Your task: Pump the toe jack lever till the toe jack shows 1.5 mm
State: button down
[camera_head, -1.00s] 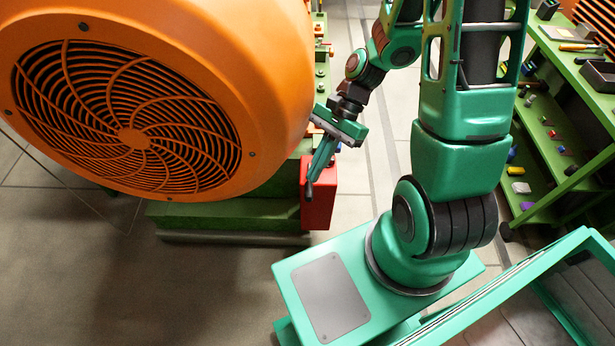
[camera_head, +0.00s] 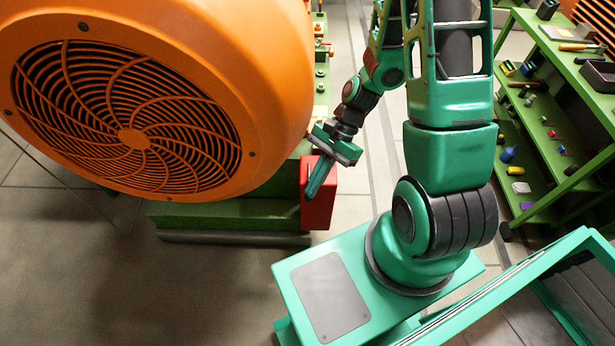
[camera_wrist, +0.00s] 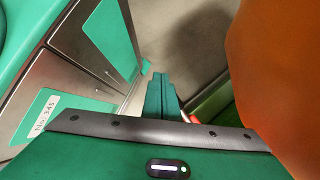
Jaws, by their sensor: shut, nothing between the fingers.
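The toe jack is a red box (camera_head: 321,205) low at the right end of the green machine base, beside the orange housing. My gripper (camera_head: 311,194) is shut and empty, pointing down in front of the red box and covering part of it. In the wrist view its closed fingers (camera_wrist: 161,92) point away over the floor, and a strip of the red jack (camera_wrist: 208,102) shows to their right. I cannot clearly make out the lever; it is probably hidden by or close to the fingers. No readout of the jack is legible.
The large orange fan housing (camera_head: 250,80) stands close left of my gripper and fills the right of the wrist view (camera_wrist: 280,70). A green shelf rack (camera_head: 545,150) with tools stands at the right. Grey floor (camera_head: 375,180) is clear between.

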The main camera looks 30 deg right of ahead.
jog(key=shift+f, duration=0.1)
dwell(0.3)
notch_tip(320, 180, down, 8)
jog(key=shift+s+a+r, duration=0.15)
jog(key=shift+s+r, duration=0.1)
jog(key=shift+s, duration=0.05)
dwell(1.4)
notch_tip(320, 180, up, 8)
jog(key=shift+w+f, duration=0.2)
jog(key=shift+w, duration=0.05)
dwell(0.9)
dwell(0.3)
notch_tip(320, 180, up, 7)
jog(key=shift+w+d, duration=0.2)
jog(key=shift+d, duration=0.05)
dwell(0.5)
dwell(0.5)
